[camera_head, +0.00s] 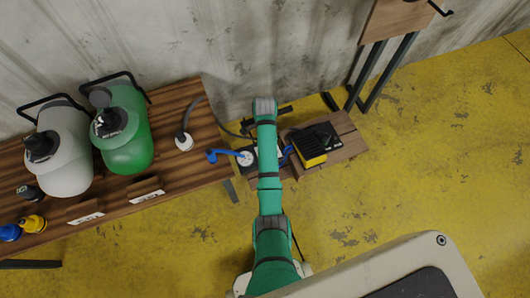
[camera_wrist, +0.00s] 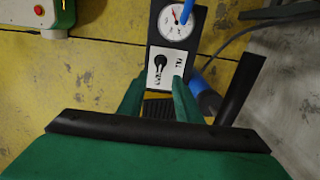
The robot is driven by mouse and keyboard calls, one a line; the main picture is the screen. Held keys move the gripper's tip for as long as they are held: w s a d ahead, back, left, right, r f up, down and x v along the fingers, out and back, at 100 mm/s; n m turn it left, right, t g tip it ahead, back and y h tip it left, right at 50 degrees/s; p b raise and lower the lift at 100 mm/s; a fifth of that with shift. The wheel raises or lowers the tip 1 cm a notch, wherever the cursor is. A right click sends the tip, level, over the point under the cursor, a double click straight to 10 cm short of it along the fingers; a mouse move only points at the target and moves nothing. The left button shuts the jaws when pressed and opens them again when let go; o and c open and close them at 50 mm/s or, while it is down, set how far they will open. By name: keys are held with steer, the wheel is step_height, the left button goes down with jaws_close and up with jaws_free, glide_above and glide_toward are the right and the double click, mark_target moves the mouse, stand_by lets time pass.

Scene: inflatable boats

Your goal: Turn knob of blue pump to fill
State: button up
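The blue pump shows in the wrist view as a dark body with a round white gauge (camera_wrist: 174,24), a white panel (camera_wrist: 170,82) and a blue hose (camera_wrist: 187,10) at the top. Its black knob (camera_wrist: 159,62) sits on the panel, beside small labels too blurred to read. My gripper (camera_wrist: 158,92) is open, its two green fingers apart below the knob in the picture. Nothing is seen between the fingers but the pump, and I cannot tell how far they are from the panel. In the head view my green arm hides most of the pump; its gauge (camera_head: 245,158) shows left of the arm.
A yellow and black pump (camera_head: 310,144) stands right of my arm on a low wooden bench (camera_head: 345,130). A wooden table (camera_head: 205,150) with a green tank (camera_head: 125,130) and a grey tank (camera_head: 62,150) is at left. Yellow floor (camera_head: 430,160) is clear at right.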

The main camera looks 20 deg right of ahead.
step_height(320, 180, down, 10)
steer(key=shift+f, duration=0.2)
steer(key=shift+c, duration=0.7)
jaws_close()
